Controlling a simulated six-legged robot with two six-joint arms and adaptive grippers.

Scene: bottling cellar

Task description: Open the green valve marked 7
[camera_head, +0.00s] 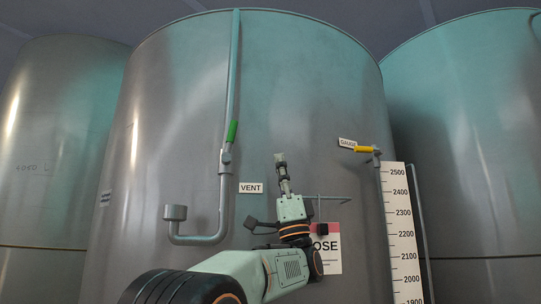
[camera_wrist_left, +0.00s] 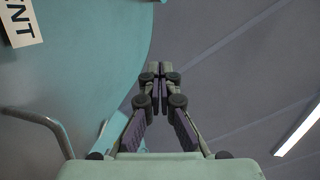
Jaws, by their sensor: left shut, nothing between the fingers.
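A green valve handle (camera_head: 232,131) stands nearly upright, in line with the vertical pipe on the tank's front in the head view. A VENT label (camera_head: 251,188) is to the lower right of it; I can make out no 7. My left gripper (camera_head: 280,158) points up in front of the tank, right of the green handle and apart from it. Its fingers are shut and empty, and they also show in the left wrist view (camera_wrist_left: 159,70). The VENT label is at that view's upper left (camera_wrist_left: 18,22); the green handle is not there. My right gripper is in neither view.
A yellow-handled valve (camera_head: 364,149) with a GAUGE label (camera_head: 347,143) is to the right, above a level scale (camera_head: 402,235). The vent pipe (camera_head: 200,239) bends at the bottom to an upturned end. My left arm partly hides a red-and-white sign (camera_head: 331,262).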

